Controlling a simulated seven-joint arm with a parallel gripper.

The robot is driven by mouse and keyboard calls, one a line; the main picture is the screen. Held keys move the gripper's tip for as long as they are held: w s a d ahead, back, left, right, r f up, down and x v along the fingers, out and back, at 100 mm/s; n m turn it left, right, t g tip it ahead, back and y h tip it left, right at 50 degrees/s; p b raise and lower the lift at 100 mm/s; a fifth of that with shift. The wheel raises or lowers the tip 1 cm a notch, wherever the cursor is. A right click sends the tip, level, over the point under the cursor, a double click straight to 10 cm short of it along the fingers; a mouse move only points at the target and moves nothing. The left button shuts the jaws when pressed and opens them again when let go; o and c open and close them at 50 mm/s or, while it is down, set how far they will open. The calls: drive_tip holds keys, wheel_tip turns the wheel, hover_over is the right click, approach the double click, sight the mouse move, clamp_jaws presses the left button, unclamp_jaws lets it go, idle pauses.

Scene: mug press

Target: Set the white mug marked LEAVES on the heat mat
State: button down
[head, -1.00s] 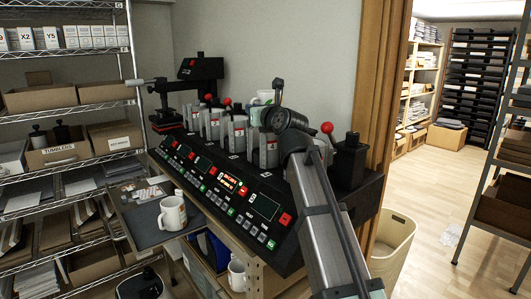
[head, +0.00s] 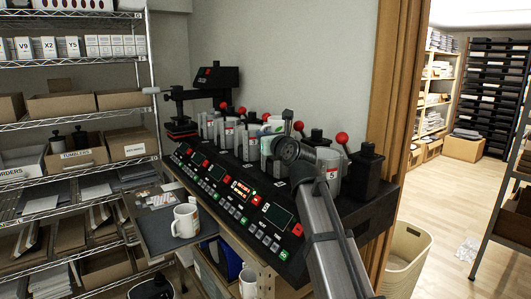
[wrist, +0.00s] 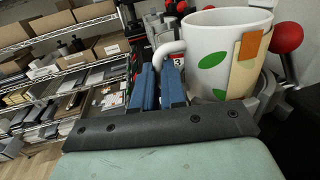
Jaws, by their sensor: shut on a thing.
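The white mug with green leaves and a tan and orange strip (wrist: 205,45) fills the upper right of the wrist view. My gripper (wrist: 160,72) is shut on its handle with blue fingers. In the head view a little of this mug (head: 271,123) shows behind my wrist, among the press's grey clamps; I cannot tell if it touches them. A dark mat (head: 155,232) lies on the side shelf left of the press; I take it for the heat mat. Another white mug (head: 185,221) stands upright on it.
The black mug press (head: 232,205) has several clamps with red-knobbed levers. Wire shelves (head: 80,165) with boxes stand at left, a cream bin (head: 405,255) at right. Bare mat shows left of its mug.

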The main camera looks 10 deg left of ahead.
drive_tip(key=shift+f, duration=2.3)
drive_tip(key=shift+f, duration=0.1)
drive_tip(key=c, duration=1.2)
unclamp_jaws()
drive_tip(key=shift+f, duration=0.1)
drive_tip(key=v, duration=1.3)
drive_tip(key=shift+s+a, duration=0.1)
drive_tip(key=shift+a, duration=0.05)
drive_tip(key=shift+o, duration=1)
drive_tip(key=shift+s, duration=0.3)
drive_tip(key=o, duration=0.7)
